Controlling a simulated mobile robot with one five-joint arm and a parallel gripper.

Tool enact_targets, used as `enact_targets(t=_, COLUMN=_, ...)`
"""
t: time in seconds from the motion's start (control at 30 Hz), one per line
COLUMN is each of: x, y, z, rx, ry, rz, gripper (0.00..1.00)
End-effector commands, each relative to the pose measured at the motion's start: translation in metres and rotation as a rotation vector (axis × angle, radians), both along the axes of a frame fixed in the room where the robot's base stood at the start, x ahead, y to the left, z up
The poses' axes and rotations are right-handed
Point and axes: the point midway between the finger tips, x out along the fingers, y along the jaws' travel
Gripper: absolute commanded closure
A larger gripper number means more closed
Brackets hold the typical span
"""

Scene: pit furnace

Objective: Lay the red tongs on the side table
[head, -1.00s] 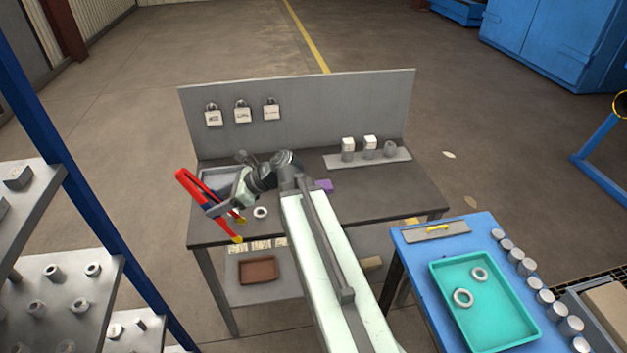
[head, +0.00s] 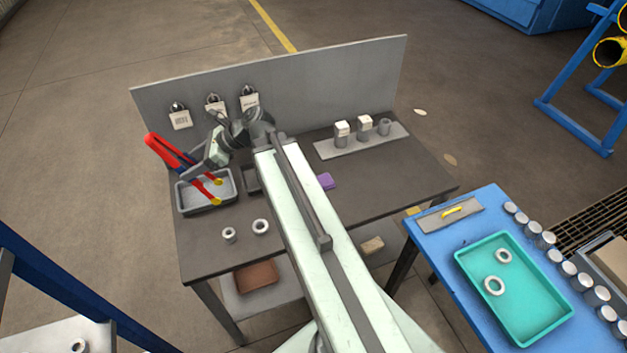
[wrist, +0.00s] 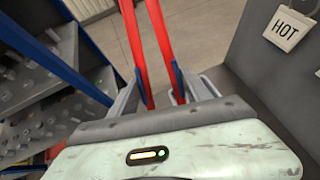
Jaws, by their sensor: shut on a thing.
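My gripper (head: 192,160) is shut on the red tongs (head: 163,148), which have red handles, a dark blue middle and yellow tips. The tongs are tilted, handles up to the left, over the grey tray at the left of the dark workbench (head: 215,250). I cannot tell whether their tips touch the tray. In the wrist view the red handles (wrist: 158,45) run up between my two grey fingers (wrist: 155,92). A blue-topped table (head: 440,250) stands to the right of the workbench, with a teal tray (head: 548,328) on it.
The grey tray (head: 184,206) sits below the tongs. Two metal rings (head: 261,227) lie in front of it. Padlocks (head: 215,106) hang on the back panel. Several metal cylinders (head: 568,269) line the blue table.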

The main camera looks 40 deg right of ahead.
Motion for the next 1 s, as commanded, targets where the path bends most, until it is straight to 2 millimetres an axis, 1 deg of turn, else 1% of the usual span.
enact_targets(t=0.13, x=0.000, y=-0.006, z=0.000, rx=0.000, ry=0.000, rz=-0.009, gripper=0.53)
enact_targets(t=0.2, x=0.000, y=-0.014, z=-0.002, rx=-0.006, ry=0.004, rz=-0.014, gripper=0.53)
enact_targets(t=0.27, x=0.000, y=-0.027, z=-0.006, rx=-0.018, ry=0.012, rz=-0.020, gripper=0.53)
enact_targets(t=0.37, x=-0.003, y=-0.062, z=-0.019, rx=-0.056, ry=0.039, rz=-0.030, gripper=0.53)
enact_targets(t=0.47, x=-0.012, y=-0.113, z=-0.037, rx=-0.114, ry=0.080, rz=-0.032, gripper=0.53)
enact_targets(t=0.5, x=-0.018, y=-0.134, z=-0.045, rx=-0.141, ry=0.099, rz=-0.029, gripper=0.53)
enact_targets(t=0.57, x=-0.029, y=-0.169, z=-0.057, rx=-0.187, ry=0.130, rz=-0.021, gripper=0.53)
enact_targets(t=0.6, x=-0.038, y=-0.194, z=-0.066, rx=-0.220, ry=0.153, rz=-0.014, gripper=0.53)
enact_targets(t=0.67, x=-0.055, y=-0.231, z=-0.079, rx=-0.275, ry=0.187, rz=0.005, gripper=0.53)
enact_targets(t=0.7, x=-0.068, y=-0.256, z=-0.088, rx=-0.314, ry=0.211, rz=0.019, gripper=0.53)
enact_targets(t=0.77, x=-0.091, y=-0.294, z=-0.101, rx=-0.377, ry=0.247, rz=0.044, gripper=0.53)
enact_targets(t=0.8, x=-0.108, y=-0.318, z=-0.109, rx=-0.420, ry=0.268, rz=0.062, gripper=0.53)
enact_targets(t=0.87, x=-0.135, y=-0.353, z=-0.120, rx=-0.487, ry=0.302, rz=0.091, gripper=0.53)
enact_targets(t=0.9, x=-0.155, y=-0.374, z=-0.127, rx=-0.532, ry=0.321, rz=0.109, gripper=0.53)
enact_targets(t=0.97, x=-0.187, y=-0.406, z=-0.137, rx=-0.600, ry=0.351, rz=0.136, gripper=0.53)
enact_targets(t=1.0, x=-0.210, y=-0.426, z=-0.142, rx=-0.647, ry=0.369, rz=0.153, gripper=0.53)
